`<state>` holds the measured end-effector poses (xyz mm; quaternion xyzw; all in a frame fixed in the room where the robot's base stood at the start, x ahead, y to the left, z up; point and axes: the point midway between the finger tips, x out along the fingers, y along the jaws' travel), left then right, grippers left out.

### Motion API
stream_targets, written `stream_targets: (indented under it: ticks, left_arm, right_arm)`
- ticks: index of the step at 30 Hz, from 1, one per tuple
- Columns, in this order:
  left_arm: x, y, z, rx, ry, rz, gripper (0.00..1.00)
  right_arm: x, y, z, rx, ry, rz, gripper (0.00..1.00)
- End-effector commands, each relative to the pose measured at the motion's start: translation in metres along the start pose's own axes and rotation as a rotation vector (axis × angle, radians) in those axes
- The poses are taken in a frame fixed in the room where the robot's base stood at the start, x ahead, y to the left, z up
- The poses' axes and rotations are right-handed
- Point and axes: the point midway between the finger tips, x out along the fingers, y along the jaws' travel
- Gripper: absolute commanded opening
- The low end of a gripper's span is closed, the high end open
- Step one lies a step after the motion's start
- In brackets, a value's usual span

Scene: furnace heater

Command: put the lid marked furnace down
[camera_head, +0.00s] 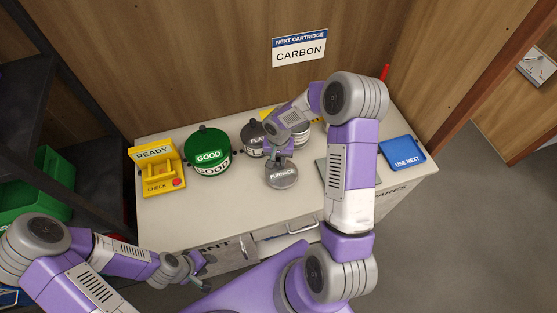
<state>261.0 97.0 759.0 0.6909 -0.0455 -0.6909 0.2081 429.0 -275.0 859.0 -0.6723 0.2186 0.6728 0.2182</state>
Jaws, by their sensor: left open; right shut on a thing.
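The lid marked FURNACE (283,178) is a round grey disc in the middle of the white counter (225,220), toward its front. My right gripper (280,160) reaches down over it from above and is shut on it, though the fingers are mostly hidden by the wrist. I cannot tell whether the lid touches the counter or hangs just above it. My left gripper (205,264) is open and empty, low in front of the counter's front face.
A green pot marked GOOD (208,158), a dark pot marked FLAT (257,139) and a yellow READY/CHECK stand (158,172) are on the counter. A blue USE NEXT tray (403,153) lies at the right. Bare counter lies left of the lid. A dark shelf (75,130) stands at the left.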

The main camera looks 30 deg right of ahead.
Motion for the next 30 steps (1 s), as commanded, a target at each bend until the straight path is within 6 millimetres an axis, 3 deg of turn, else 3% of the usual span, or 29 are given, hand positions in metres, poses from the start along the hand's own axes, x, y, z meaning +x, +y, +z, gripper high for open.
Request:
stream_targets:
  ticks: [2,13,14,18,30]
  left_arm:
    - [0.0014,-0.0005,-0.0001,0.0,0.0,0.0,0.43]
    - [0.0062,-0.0022,-0.0003,0.0,0.0,0.0,0.43]
    - [0.005,-0.0018,-0.0002,0.0,0.0,0.0,0.43]
    - [0.0043,-0.0016,-0.0002,0.0,0.0,0.0,0.43]
    - [-0.0017,0.0007,0.0,0.0,0.0,0.0,0.43]
  right_arm:
    - [0.0078,0.0001,-0.0001,0.0,0.0,-0.001,0.0]
    - [0.0116,-0.0004,-0.0002,-0.001,0.001,-0.001,0.0]
    - [0.0105,-0.0003,-0.0001,-0.001,0.001,-0.001,0.27]
    - [0.0098,-0.0002,-0.0001,-0.001,0.001,-0.001,0.48]
    - [0.0041,0.0002,-0.0001,0.001,0.0,-0.001,0.48]
